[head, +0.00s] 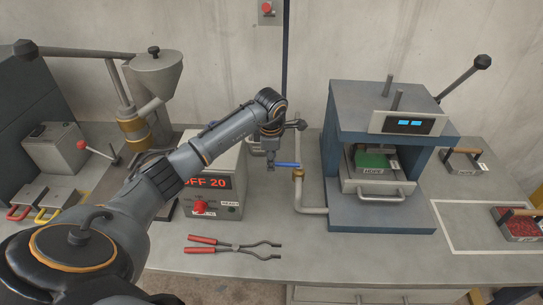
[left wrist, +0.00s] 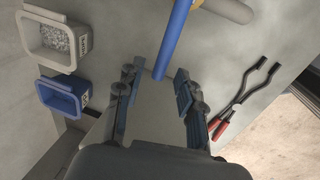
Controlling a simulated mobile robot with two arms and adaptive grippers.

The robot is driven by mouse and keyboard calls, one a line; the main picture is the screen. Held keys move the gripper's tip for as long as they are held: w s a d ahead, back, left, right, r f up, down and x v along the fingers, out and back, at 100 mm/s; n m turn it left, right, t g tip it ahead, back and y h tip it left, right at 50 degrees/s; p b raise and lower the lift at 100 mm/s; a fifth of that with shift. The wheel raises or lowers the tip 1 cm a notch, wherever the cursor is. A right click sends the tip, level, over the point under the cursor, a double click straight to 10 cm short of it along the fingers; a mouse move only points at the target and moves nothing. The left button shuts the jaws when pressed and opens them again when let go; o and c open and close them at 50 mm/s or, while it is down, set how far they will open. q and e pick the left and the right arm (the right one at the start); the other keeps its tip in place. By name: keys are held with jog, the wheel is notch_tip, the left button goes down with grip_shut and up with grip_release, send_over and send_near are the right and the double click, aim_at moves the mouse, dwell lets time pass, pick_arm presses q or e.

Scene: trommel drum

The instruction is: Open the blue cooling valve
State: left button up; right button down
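The blue cooling valve is a short blue lever (head: 287,165) on a brass fitting (head: 298,174) atop a beige pipe, left of the blue press. The lever points left in the head view. My left gripper (head: 270,158) points down at the lever's free end. In the left wrist view, my left gripper (left wrist: 158,80) is open, with the tip of the blue lever (left wrist: 176,38) in the gap between its fingertips. Clear space shows on both sides of the lever, and neither finger appears to touch it. My right gripper is not in view.
The blue press (head: 380,220) stands right of the valve. A control box (head: 228,205) with a red knob is partly behind my left arm. Red-handled tongs (head: 235,246) lie in front. A metal hopper (head: 155,75) stands behind my arm. The wrist view shows a blue bin (left wrist: 60,84).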

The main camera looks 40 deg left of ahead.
pick_arm(q)
jog(key=shift+f, duration=0.4)
grip_shut()
